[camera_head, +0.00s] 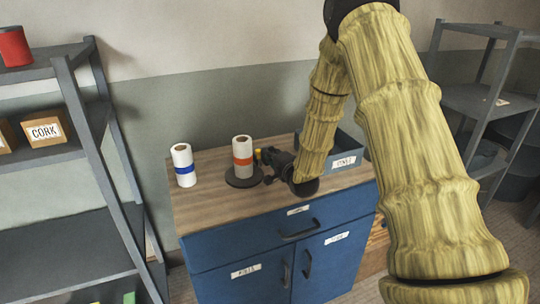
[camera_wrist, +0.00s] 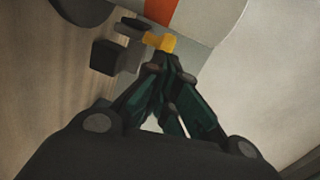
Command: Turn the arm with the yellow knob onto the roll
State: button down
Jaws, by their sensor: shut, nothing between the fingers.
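A white roll with an orange band (camera_head: 242,158) stands upright on a round dark base (camera_head: 243,181) on the cabinet top. The yellow knob (camera_head: 258,154) shows just right of the roll in the head view. In the wrist view the yellow knob (camera_wrist: 160,42) sits on a dark arm (camera_wrist: 128,27) close beside the roll (camera_wrist: 205,18). My gripper (camera_wrist: 172,72) is shut and empty, its fingertips right at the knob; I cannot tell whether they touch it. In the head view my gripper (camera_head: 268,165) partly hides the base's right side.
A second white roll with a blue band (camera_head: 184,166) stands at the left of the wooden top (camera_head: 215,213). A blue-grey labelled bin (camera_head: 345,160) stands behind my arm at the right. Shelves stand on both sides. The front left of the top is clear.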

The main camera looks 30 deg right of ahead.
jog(key=shift+s, duration=0.1)
jog(key=s+d+r+b, duration=0.1)
jog(key=s+b, duration=0.1)
jog(key=s, duration=1)
jog(key=shift+s+d+r, duration=0.2)
jog(key=shift+s+r, duration=0.1)
jog(key=shift+s, duration=0.05)
